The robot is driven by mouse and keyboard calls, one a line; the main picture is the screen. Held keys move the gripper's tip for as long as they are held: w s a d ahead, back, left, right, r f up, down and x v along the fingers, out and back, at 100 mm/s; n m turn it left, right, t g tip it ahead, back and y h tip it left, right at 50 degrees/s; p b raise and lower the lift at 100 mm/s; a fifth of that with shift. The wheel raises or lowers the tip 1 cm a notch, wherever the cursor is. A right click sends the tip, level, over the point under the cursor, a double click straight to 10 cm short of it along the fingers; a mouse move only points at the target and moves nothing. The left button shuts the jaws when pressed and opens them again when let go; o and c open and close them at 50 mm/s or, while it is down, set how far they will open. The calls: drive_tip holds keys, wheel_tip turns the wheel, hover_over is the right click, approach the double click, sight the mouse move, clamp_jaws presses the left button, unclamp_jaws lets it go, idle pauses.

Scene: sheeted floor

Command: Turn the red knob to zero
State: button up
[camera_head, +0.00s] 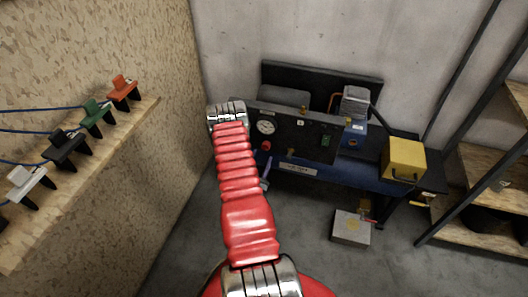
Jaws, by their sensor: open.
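A small red knob (266,146) sits on the dark upright panel (298,138), just below a round white-faced gauge (266,127). The knob is small in the picture, and its setting cannot be read. My red arm rises from the bottom edge to a metal joint beside the panel's left end. The arm passes just left of the knob in the picture and covers part of the panel's left side. I cannot make out my gripper; it seems hidden behind the arm.
The panel belongs to a blue-framed bench (340,178) against the grey wall. A yellow box (403,159) sits at its right, and a grey box (350,227) on the floor in front. Coloured clamps (98,115) line a wooden ledge (85,185) at left. Shelves (490,172) stand at right.

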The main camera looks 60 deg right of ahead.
sight(265, 148)
drive_tip(key=shift+w+d, duration=0.25)
drive_tip(key=shift+d, duration=1.15)
drive_tip(key=shift+w+d, duration=0.2)
drive_tip(key=shift+d, duration=1.15)
drive_tip(key=c, duration=1)
drive_tip(key=shift+a, duration=0.25)
drive_tip(key=shift+c, duration=0.3)
drive_tip(key=shift+d, duration=0.15)
